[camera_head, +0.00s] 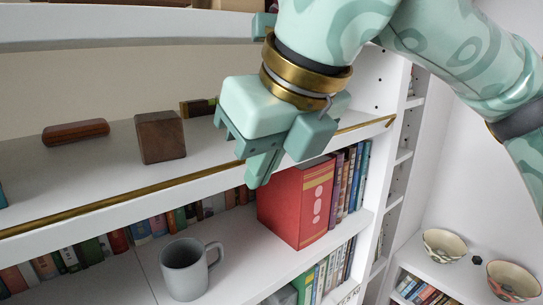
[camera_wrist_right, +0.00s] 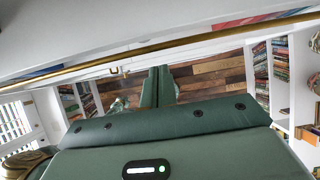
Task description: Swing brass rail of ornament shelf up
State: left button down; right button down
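The brass rail (camera_head: 130,194) is a thin, dull gold bar running along the front edge of the ornament shelf (camera_head: 90,170). It lies low, at the shelf's surface, and ends at a bracket near the right side panel. My right gripper (camera_head: 257,172) is in front of the shelf edge, its fingers pointing down and hiding part of the rail. In the wrist view its two fingers (camera_wrist_right: 158,86) lie side by side, shut and with nothing visible between them. The rail (camera_wrist_right: 150,48) crosses above the fingertips there; I cannot tell whether they touch. My left gripper is not in view.
A dark wooden cube (camera_head: 160,136) and a reddish-brown wooden box (camera_head: 75,131) stand on the ornament shelf. Below are a grey mug (camera_head: 184,270), a large red book (camera_head: 297,200) and rows of books. Two bowls (camera_head: 444,246) stand at the right.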

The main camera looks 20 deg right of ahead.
jog(key=shift+f, duration=0.4)
jog(key=shift+w+a, duration=0.15)
jog(key=shift+w, duration=0.15)
jog(key=shift+w+a, duration=0.2)
jog(key=shift+w, duration=0.35)
jog(key=shift+w+a, duration=0.2)
jog(key=shift+w, duration=0.3)
jog(key=shift+s, duration=0.1)
dwell(0.3)
jog(key=s, duration=0.1)
jog(key=s+d+b, duration=0.1)
jog(key=s, duration=0.2)
jog(key=shift+s+d+b, duration=0.2)
jog(key=shift+d+b, duration=0.15)
